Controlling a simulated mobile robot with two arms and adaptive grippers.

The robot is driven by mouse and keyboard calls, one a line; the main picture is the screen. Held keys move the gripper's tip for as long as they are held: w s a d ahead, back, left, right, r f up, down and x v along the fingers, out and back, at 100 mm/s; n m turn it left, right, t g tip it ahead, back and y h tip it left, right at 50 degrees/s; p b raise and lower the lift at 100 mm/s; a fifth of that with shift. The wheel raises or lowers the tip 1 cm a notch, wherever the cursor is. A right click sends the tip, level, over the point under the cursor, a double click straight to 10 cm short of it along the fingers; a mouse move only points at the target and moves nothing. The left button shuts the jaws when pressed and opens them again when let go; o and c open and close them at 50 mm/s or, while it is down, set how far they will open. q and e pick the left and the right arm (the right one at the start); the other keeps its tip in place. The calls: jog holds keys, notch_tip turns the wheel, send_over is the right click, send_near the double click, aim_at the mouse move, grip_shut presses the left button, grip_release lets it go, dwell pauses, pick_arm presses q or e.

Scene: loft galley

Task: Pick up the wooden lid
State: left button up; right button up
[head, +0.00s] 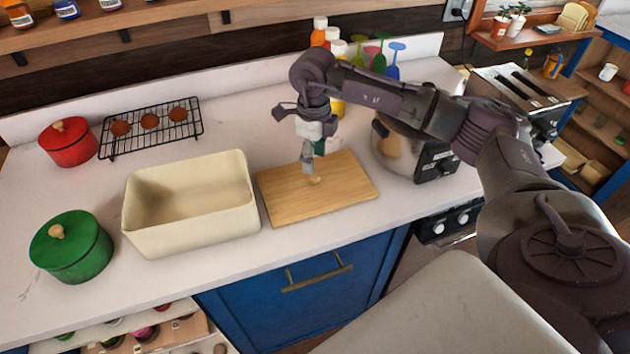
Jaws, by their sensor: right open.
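The wooden lid (285,198) is a flat, pale rectangular panel with a small round knob (315,181) near its middle. It lies flat on the white counter, right of an open cream bin (190,235). My right gripper (308,168) points down over the lid, right at or just above the knob. Its jaws are open, and I cannot tell whether they touch the knob or stand around it. The gripper hides part of the lid's far side. My left gripper is not in view.
A green pot (72,255) and a red pot (75,146) stand at the left. A black wire rack (178,136) holds round brown items behind the bin. A silver cooker (392,153) stands close right of the lid, under my right arm. Bottles (320,34) stand at the back.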

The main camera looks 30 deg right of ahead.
aim_at(315, 176)
jog(key=shift+f, duration=0.3)
jog(key=f+p, duration=0.1)
jog(key=f, duration=0.1)
jog(key=f+p, duration=0.1)
jog(key=f, duration=0.1)
jog(key=shift+s+d, duration=0.1)
jog(key=shift+s, duration=0.1)
jog(key=shift+w+f+p, duration=0.1)
jog(key=shift+f+p, duration=0.2)
jog(key=shift+f, duration=0.25)
jog(key=shift+c, duration=0.3)
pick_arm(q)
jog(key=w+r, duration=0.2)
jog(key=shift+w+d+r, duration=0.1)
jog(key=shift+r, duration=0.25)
pick_arm(e)
grip_shut()
